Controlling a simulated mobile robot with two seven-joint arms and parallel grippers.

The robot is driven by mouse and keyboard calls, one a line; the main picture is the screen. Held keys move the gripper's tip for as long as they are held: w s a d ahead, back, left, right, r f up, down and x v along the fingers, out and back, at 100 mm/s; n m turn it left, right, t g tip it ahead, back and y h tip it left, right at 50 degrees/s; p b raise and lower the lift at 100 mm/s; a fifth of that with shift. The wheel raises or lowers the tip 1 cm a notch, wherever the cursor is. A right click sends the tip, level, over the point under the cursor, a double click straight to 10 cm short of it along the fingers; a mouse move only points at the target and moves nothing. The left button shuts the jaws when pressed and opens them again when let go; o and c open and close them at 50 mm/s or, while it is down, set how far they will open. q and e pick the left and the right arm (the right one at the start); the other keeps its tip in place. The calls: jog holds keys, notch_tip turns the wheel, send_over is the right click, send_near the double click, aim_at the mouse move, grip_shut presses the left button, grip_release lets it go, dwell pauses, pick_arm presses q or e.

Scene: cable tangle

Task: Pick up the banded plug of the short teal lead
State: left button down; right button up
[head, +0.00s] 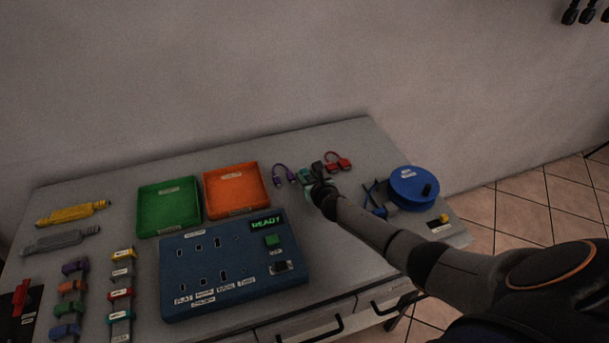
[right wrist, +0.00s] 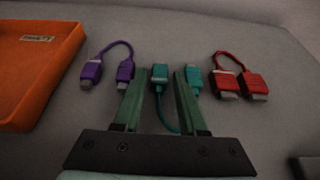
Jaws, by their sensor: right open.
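The short teal lead lies on the grey table at the back right, and the head view shows part of it (head: 304,175) beside my right gripper (head: 314,177). In the right wrist view one teal plug (right wrist: 159,75) sits between the fingertips of my open right gripper (right wrist: 160,75), with a gap on each side. The other teal plug (right wrist: 193,80) lies just right of the right finger and partly behind it. The teal cable (right wrist: 163,115) runs between the fingers. The picture is too small to tell surely which plug has the band. My left gripper is out of view.
A purple lead (right wrist: 122,48) lies close on the left and a red lead (right wrist: 236,75) on the right. An orange tray (head: 235,210) and green tray (head: 168,226) stand left. A blue socket panel (head: 180,297) is in front; a blue reel (head: 412,186) stands right.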

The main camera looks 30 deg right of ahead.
grip_shut()
dwell(0.6)
